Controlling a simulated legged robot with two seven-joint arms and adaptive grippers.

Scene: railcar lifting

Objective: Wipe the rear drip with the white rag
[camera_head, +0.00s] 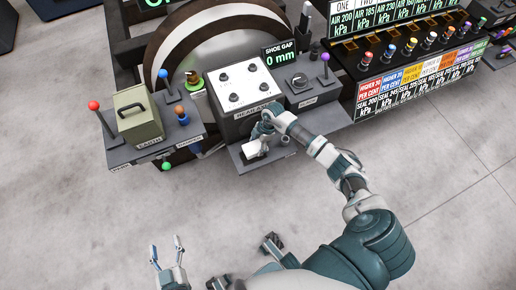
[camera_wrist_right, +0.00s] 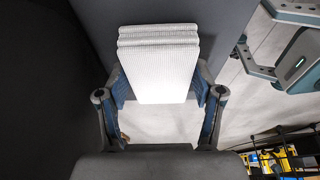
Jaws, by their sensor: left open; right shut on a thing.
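The white rag (camera_head: 253,150) is a folded, ribbed pad, low on the front shelf of the grey console. My right gripper (camera_head: 262,130) is shut on it. In the right wrist view the rag (camera_wrist_right: 158,65) sits between the two blue-padded fingers (camera_wrist_right: 160,98), against a dark grey surface. I cannot tell whether the rag touches the shelf. My left gripper (camera_head: 168,250) is open and empty over the bare floor at the bottom left. I cannot make out the rear drip in either view; the gripper and rag may cover it.
A control box (camera_head: 243,97) with several knobs stands just behind the right gripper. A green-beige case (camera_head: 138,116) and colored levers stand on the left shelf. A purple-topped lever (camera_head: 324,67) is to the right. A panel of colored knobs (camera_head: 408,48) lies further right. The floor in front is clear.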

